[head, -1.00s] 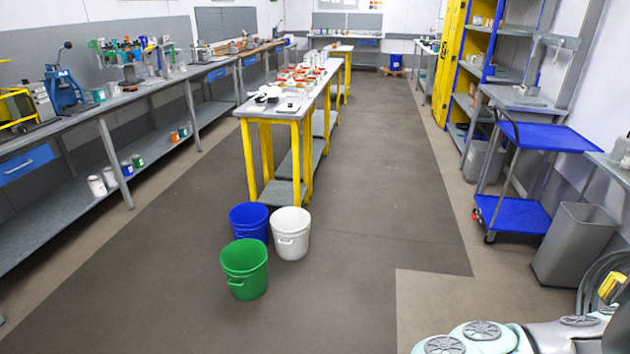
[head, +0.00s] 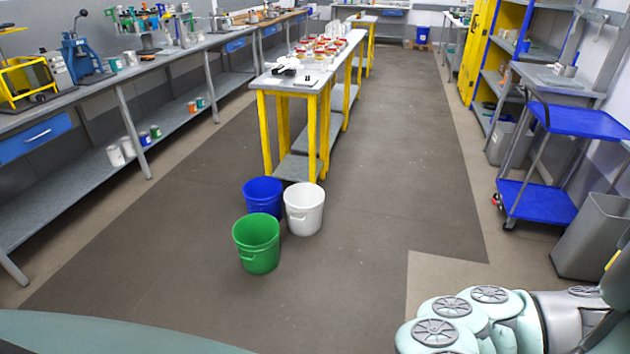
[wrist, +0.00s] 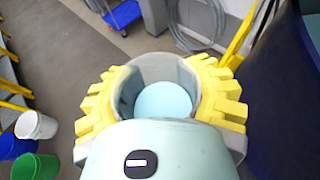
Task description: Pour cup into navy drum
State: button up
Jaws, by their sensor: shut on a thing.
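My gripper (wrist: 160,92) shows in the wrist view, its yellow fingers closed on both sides of a grey cup (wrist: 158,67). A pale blue round surface shows inside the cup; I cannot tell whether it is contents or the bottom. A large dark navy curved surface, likely the navy drum (wrist: 288,100), fills the right edge of the wrist view, apart from the cup. The gripper and the cup are out of the head view, where only my arm links show at the lower right.
Green (head: 257,243), white (head: 304,210) and blue (head: 263,197) buckets stand on the floor by the yellow-legged table (head: 290,84). A blue cart (head: 540,200) and a grey bin (head: 592,235) stand at the right. The floor between the table and the cart is clear.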

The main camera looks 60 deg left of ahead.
jog(key=s+d+r+m+h+p, duration=0.1)
jog(key=d+h+p, duration=0.1)
jog(key=d, duration=0.4)
jog(key=d+r+m+h+p, duration=0.1)
jog(key=d+r+m+p, duration=0.1)
jog(key=d, duration=0.5)
jog(key=shift+s+r+g+h+p, duration=0.3)
jog(key=shift+s+h+p, duration=0.1)
jog(key=shift+p, duration=0.35)
jog(key=s+d+m+h+p, duration=0.1)
jog(key=d, duration=0.2)
jog(key=s+d+m+g+h+p, duration=0.1)
jog(key=s+d, duration=0.1)
jog(key=d, duration=0.1)
jog(key=s+d+r+m+g+h+p, duration=0.1)
jog(key=s+d+m, duration=0.1)
jog(key=d, duration=0.1)
jog(key=shift+s+d+r+h+p, duration=0.1)
jog(key=shift+s+d+h+p, duration=0.1)
jog(key=shift+d+h+p, duration=0.15)
jog(key=shift+s+d+f+m+g+h+p, duration=0.45)
jog(key=shift+s+d+m+g+h+p, duration=1.05)
jog(key=shift+s, duration=1.85)
jog(key=shift+s+d+f+m+g+h+p, duration=0.4)
jog(key=shift+s+d+m+g+p, duration=0.7)
jog(key=shift+s+d+m+g, duration=1.6)
jog(key=shift+s+d+f+m+g+h+p, duration=0.45)
jog(key=shift+s+d+m+g+h+p, duration=0.7)
jog(key=shift+s, duration=2.9)
